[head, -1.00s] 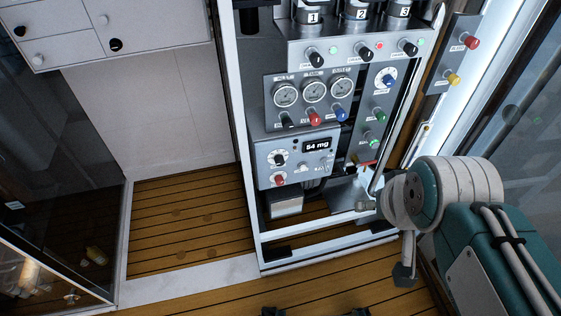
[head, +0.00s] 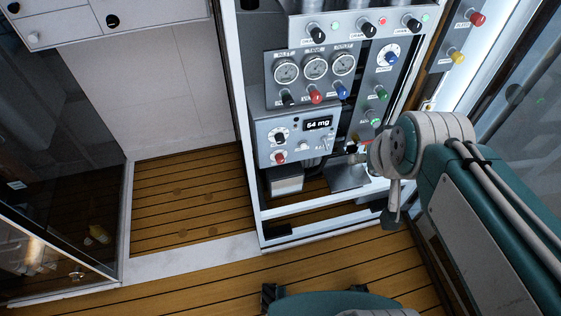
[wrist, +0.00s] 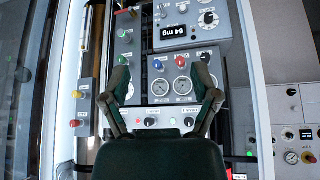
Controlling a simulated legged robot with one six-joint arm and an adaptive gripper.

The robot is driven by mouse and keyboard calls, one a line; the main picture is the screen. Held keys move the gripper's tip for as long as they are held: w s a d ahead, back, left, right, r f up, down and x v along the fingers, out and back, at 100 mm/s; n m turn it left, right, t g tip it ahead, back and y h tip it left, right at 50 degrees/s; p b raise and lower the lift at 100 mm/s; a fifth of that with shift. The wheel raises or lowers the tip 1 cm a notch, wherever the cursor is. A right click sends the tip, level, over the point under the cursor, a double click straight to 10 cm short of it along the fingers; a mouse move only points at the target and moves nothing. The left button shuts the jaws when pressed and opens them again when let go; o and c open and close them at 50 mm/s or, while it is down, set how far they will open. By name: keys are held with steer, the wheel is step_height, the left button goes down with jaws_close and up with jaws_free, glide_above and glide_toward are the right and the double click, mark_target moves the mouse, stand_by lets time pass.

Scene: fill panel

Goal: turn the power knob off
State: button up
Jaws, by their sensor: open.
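The grey control box (head: 262,141) with a "54 mg" display (head: 318,123) sits low in the white rack. It has a black knob on a white dial (head: 280,137), a red knob (head: 279,158) and small switches. Its labels are too small to read, so I cannot tell which knob is the power knob. The wrist view shows the box upside down, with its display (wrist: 174,30) and white dial (wrist: 208,18). My gripper (wrist: 161,72) is open and empty, its fingers spread before the gauge panel (wrist: 157,101) and apart from the knobs. In the head view my arm hides most of it.
Three gauges with black, red and blue knobs (head: 315,96) sit above the box. Red and yellow knobs (head: 457,57) are on a side panel. The wooden floor (head: 190,205) at left is clear.

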steer(key=w+a+f+t, duration=0.2)
steer(key=w+f, duration=0.1)
steer(key=w, duration=0.7)
steer(key=n+t+y, duration=0.3)
steer(key=t, duration=0.3)
glide_above(281, 162)
steer(key=s+d, duration=0.2)
steer(key=d, duration=0.3)
step_height(281, 162, down, 25)
steer(key=s+a+f+t+y, duration=0.25)
steer(key=s+f, duration=0.55)
steer(key=f, duration=0.4)
steer(key=x, duration=1)
steer(key=shift+w+d+r, duration=0.15)
steer(key=shift+w+d, duration=0.1)
steer(key=shift+w, duration=0.25)
steer(key=shift+n, duration=0.3)
jaws_close()
